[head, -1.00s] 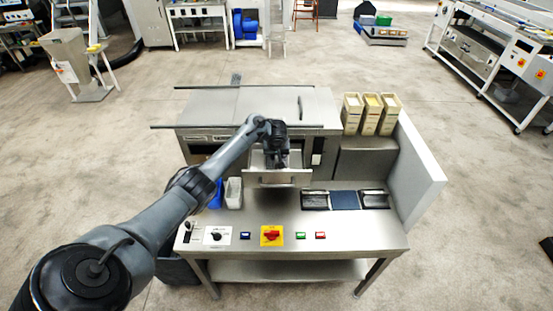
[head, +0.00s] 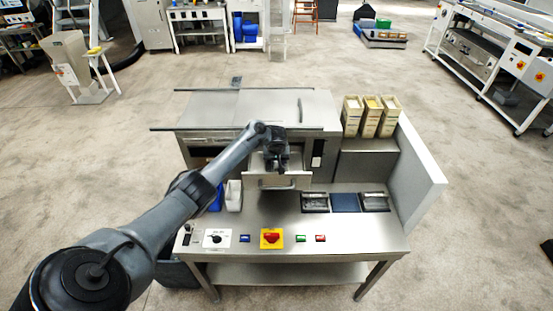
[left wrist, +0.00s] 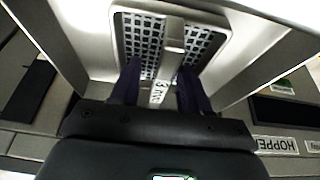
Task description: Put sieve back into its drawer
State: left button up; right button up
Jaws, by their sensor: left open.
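The sieve (left wrist: 136,38), a dark grid in a light frame with a metal strip or handle (left wrist: 173,35) along its middle, shows in the left wrist view between the drawer's light side walls. It seems to lie in the drawer, but I cannot tell how fully it is seated. The drawer (head: 262,181) stands pulled out of the machine's front. My left gripper (head: 278,165) is over the drawer; in the left wrist view its open fingers (left wrist: 158,88) are on either side of the strip and a small label. Contact is unclear. My right gripper is not in view.
The steel worktop (head: 340,225) carries dark trays (head: 315,202) right of the drawer and a white container (head: 233,196) at left. Several cream bins (head: 370,115) stand at the back right beside a white side panel (head: 420,165). A "HOPPER" label (left wrist: 276,145) shows in the wrist view.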

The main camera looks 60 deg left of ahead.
pick_arm(q)
jog(key=p+v, duration=0.5)
jog(key=v, duration=0.7)
jog(key=shift+w+r, duration=0.1)
jog(key=shift+r, duration=0.05)
